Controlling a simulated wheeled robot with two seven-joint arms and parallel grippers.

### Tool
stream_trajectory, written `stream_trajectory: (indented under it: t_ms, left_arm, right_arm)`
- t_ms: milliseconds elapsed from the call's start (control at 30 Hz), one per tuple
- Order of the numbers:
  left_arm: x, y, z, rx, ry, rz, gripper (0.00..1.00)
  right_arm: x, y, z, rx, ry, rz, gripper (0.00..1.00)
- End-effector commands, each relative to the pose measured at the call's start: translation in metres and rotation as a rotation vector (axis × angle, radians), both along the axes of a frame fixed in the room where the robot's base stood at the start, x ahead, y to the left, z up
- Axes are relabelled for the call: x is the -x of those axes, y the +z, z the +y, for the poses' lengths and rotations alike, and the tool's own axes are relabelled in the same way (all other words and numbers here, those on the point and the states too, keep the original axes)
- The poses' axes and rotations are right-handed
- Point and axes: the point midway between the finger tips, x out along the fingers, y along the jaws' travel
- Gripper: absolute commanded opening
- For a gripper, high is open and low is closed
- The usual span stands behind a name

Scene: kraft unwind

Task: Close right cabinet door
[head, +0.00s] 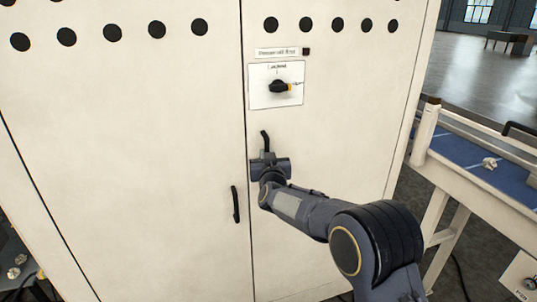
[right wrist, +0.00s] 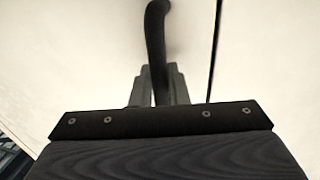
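The right cabinet door (head: 330,140) is cream white, and its face looks flush or nearly flush with the left door (head: 150,130). A thin dark seam runs between them. The right door's black bar handle (head: 265,141) shows above my right gripper (head: 268,162). In the right wrist view the handle (right wrist: 156,40) runs down between the two fingers of the right gripper (right wrist: 158,88), which sit close against it on both sides. The fingertips are partly hidden in the head view by the gripper body. My left gripper is not in view.
A black rotary switch (head: 279,87) on a white plate sits above the handle. The left door has its own black handle (head: 235,204). A conveyor table with a blue top (head: 462,150) stands at the right. Open floor (head: 470,75) lies behind it.

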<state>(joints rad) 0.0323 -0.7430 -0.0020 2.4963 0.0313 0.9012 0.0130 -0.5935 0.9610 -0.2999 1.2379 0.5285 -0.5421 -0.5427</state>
Motion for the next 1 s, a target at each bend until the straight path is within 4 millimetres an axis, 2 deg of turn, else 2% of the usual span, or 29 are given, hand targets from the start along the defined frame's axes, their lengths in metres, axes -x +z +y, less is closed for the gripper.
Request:
stream_trajectory:
  t_ms: [400, 433, 467, 700, 867, 1000]
  left_arm:
    - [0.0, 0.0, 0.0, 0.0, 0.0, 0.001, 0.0]
    - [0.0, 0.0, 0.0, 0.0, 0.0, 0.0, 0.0]
    - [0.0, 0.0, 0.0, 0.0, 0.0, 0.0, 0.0]
    - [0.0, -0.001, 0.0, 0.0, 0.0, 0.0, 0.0]
    - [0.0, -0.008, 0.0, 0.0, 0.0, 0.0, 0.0]
    - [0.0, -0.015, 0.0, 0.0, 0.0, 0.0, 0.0]
  right_arm:
    - [-0.001, 0.006, 0.002, -0.004, 0.003, -0.013, 0.0]
    - [-0.001, 0.007, 0.002, -0.004, 0.003, -0.014, 0.17]
    - [-0.002, 0.007, 0.002, -0.004, 0.003, -0.014, 0.2]
    - [0.0, 0.005, 0.001, -0.003, 0.003, -0.01, 0.2]
    - [0.018, 0.004, -0.001, -0.004, 0.004, -0.009, 0.2]
    - [0.044, 0.004, -0.004, -0.005, 0.006, -0.011, 0.2]
